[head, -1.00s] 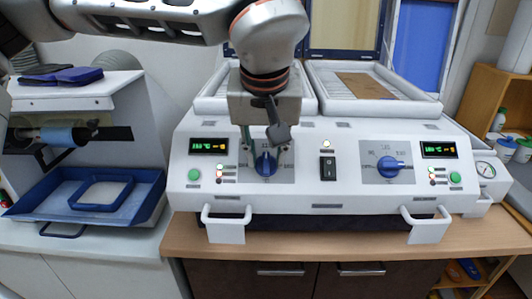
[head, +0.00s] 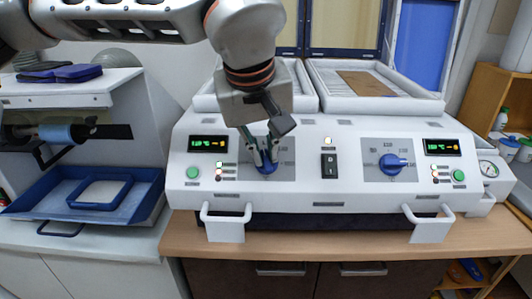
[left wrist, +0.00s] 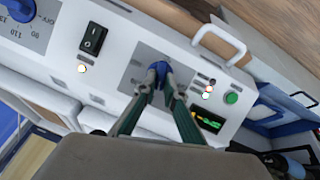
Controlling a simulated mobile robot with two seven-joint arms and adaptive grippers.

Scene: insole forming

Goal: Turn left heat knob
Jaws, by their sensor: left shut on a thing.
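The left heat knob (head: 265,168) is blue and sits on a grey dial plate on the left half of the white machine's front panel. My left gripper (head: 264,160) reaches down to it from above, tilted, with its fingers shut on the knob. The left wrist view shows the two fingertips (left wrist: 160,78) on either side of the blue knob (left wrist: 156,75). The fingers partly cover the knob and its scale. My right gripper is not in view.
The white machine (head: 320,192) has a right blue knob (head: 392,164), a black switch (head: 329,165), green buttons and two front handles. A blue tray (head: 50,205) stands at the left. A wooden shelf (head: 490,100) is at the right.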

